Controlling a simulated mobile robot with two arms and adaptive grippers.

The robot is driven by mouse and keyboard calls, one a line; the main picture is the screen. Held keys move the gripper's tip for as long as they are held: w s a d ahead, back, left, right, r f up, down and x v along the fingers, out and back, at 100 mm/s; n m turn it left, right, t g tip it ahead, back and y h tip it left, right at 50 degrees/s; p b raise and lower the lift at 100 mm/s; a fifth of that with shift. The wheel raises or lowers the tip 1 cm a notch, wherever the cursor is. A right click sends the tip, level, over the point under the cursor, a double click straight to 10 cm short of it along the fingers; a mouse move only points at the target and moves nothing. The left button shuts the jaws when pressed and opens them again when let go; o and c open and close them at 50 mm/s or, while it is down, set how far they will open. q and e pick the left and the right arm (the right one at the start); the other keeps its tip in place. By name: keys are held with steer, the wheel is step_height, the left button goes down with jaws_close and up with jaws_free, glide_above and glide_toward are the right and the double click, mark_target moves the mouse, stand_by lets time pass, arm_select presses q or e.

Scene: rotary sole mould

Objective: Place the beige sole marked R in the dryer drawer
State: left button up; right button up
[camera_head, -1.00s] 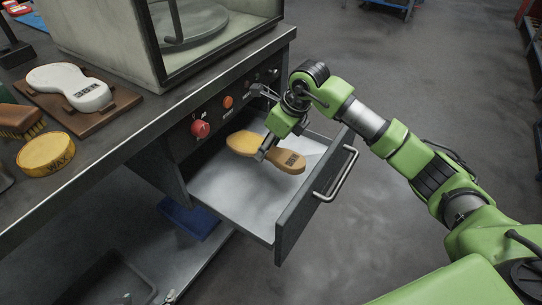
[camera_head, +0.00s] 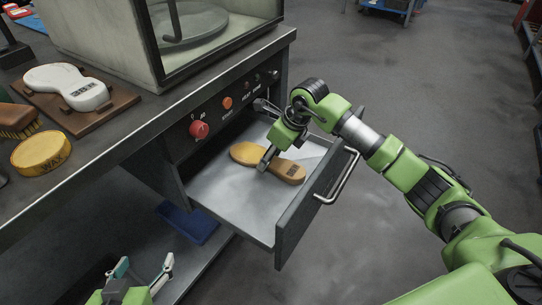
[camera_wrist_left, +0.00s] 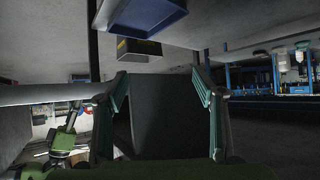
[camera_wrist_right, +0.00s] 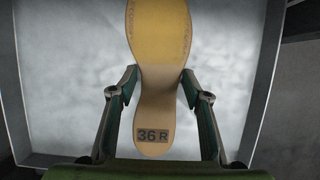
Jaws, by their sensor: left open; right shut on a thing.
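In the right wrist view the sole (camera_wrist_right: 157,40) reads "36 R". My right gripper (camera_wrist_right: 160,76) has its fingers on both sides of the sole's narrow waist, shut on it. In the head view the right gripper (camera_head: 268,158) reaches down into the drawer. The sole is at or just above the drawer floor; I cannot tell which. My left gripper (camera_head: 145,268) is open and empty at the lower left; its fingers show apart in the left wrist view (camera_wrist_left: 160,92).
The drawer's handle (camera_head: 338,178) faces right. Red (camera_head: 199,130) and orange (camera_head: 227,103) knobs sit on the panel above. A blue bin (camera_head: 187,224) is below.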

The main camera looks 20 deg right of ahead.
steer(key=o, duration=1.2)
arm_select(q)
steer(key=s+a+f+g+y+p, duration=0.1)
steer(key=s+a+f+g, duration=0.1)
steer(key=s, duration=0.4)
steer(key=s+a+f+g+p, duration=0.1)
steer(key=s+a+f+g, duration=0.1)
steer(key=s+f+g, duration=0.2)
steer(key=shift+s+f+g+y, duration=0.4)
steer(key=shift+s+f, duration=0.05)
steer(key=shift+s, duration=0.75)
arm_select(e)
steer(key=v, duration=1.2)
arm_select(q)
steer(key=shift+p, duration=0.3)
